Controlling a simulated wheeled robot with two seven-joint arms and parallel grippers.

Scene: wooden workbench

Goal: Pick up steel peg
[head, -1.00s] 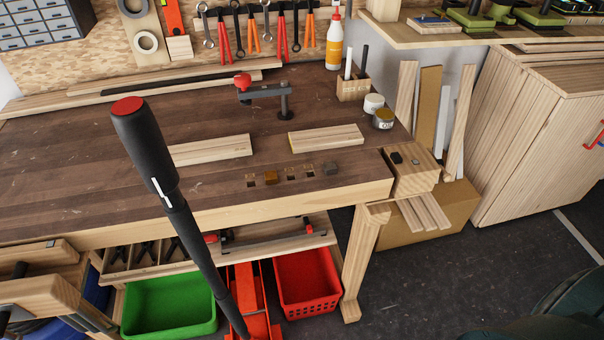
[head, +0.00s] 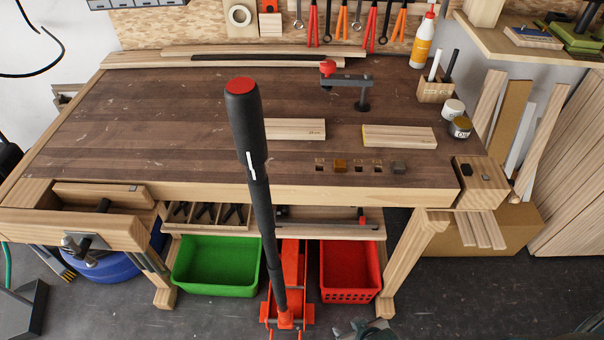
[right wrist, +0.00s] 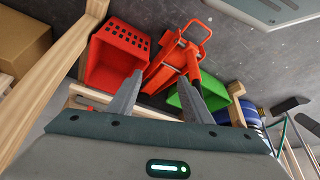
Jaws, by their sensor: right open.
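A small grey metallic block (head: 398,168), which looks like the steel peg, sits near the bench's front edge. It is at the right end of a row of small square holes. A brass-coloured block (head: 340,165) sits in the same row, to its left. My right gripper (head: 352,329) shows at the bottom of the head view, low in front of the bench and well away from the peg. In the right wrist view its two fingers (right wrist: 165,64) are apart with nothing between them. The peg does not show there. My left gripper is not in view.
A red jack (head: 290,285) with a tall black handle (head: 258,170) stands before the bench, rising past its front edge. Green (head: 215,268) and red (head: 350,270) bins sit underneath. Two planks (head: 400,137) and a clamp (head: 350,85) lie behind the peg row.

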